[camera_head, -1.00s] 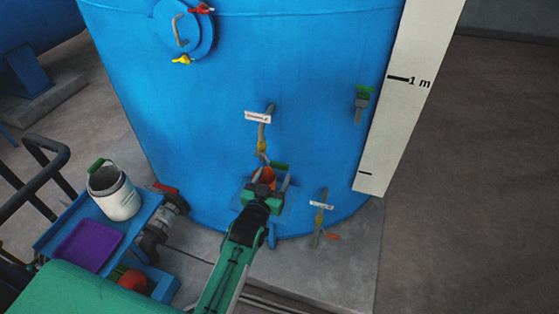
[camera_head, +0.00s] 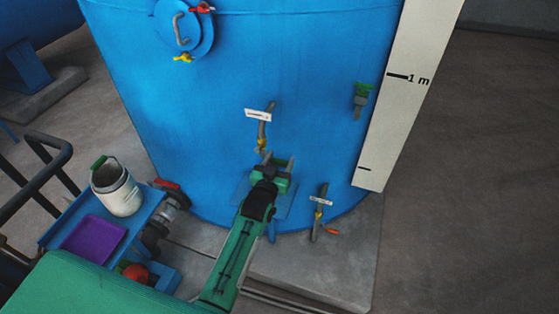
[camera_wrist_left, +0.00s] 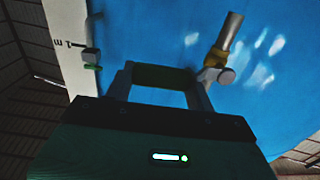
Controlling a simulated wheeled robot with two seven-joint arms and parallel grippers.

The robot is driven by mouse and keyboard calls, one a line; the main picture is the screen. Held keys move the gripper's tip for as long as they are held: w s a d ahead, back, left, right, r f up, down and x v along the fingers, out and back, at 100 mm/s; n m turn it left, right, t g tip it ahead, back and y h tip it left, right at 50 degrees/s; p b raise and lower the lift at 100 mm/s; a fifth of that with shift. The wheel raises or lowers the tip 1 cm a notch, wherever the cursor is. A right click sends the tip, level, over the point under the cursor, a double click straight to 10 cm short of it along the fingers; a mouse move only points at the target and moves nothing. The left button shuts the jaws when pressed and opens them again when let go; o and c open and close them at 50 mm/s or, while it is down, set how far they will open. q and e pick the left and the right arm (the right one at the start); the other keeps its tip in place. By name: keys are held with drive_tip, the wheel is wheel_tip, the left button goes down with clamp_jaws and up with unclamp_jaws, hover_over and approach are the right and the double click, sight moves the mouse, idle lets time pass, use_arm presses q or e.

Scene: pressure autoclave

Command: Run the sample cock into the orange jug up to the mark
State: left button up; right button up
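My left gripper (camera_head: 276,161) is at the front of the blue tank (camera_head: 230,110), just below a cock with a yellow collar (camera_head: 262,144) and a white label (camera_head: 258,115). Its fingers stand apart. In the left wrist view (camera_wrist_left: 161,75) a green bar spans the space between them, and I cannot tell whether they grip it. A yellow-collared pipe (camera_wrist_left: 217,58) shows beside the fingers there. The orange jug does not show clearly now; the gripper covers the place below the cock. My right gripper is not in view.
A second labelled cock (camera_head: 319,208) with an orange lever is to the right. A green-handled valve (camera_head: 361,98) is near the white scale (camera_head: 395,100). At left, a blue cart (camera_head: 60,225) carries a white pail (camera_head: 117,190) and purple tray (camera_head: 92,240); a red-orange round thing (camera_head: 135,272) is lower.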

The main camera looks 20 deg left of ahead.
use_arm(q)
drive_tip(key=shift+c, duration=1.2)
drive_tip(key=shift+f+m+b, duration=0.5)
drive_tip(key=shift+f+m, duration=0.1)
drive_tip(key=shift+f, duration=0.05)
drive_tip(key=shift+f+m+b, duration=0.35)
drive_tip(key=shift+f+m, duration=0.2)
drive_tip(key=shift+m, duration=0.35)
drive_tip(key=o, duration=1.1)
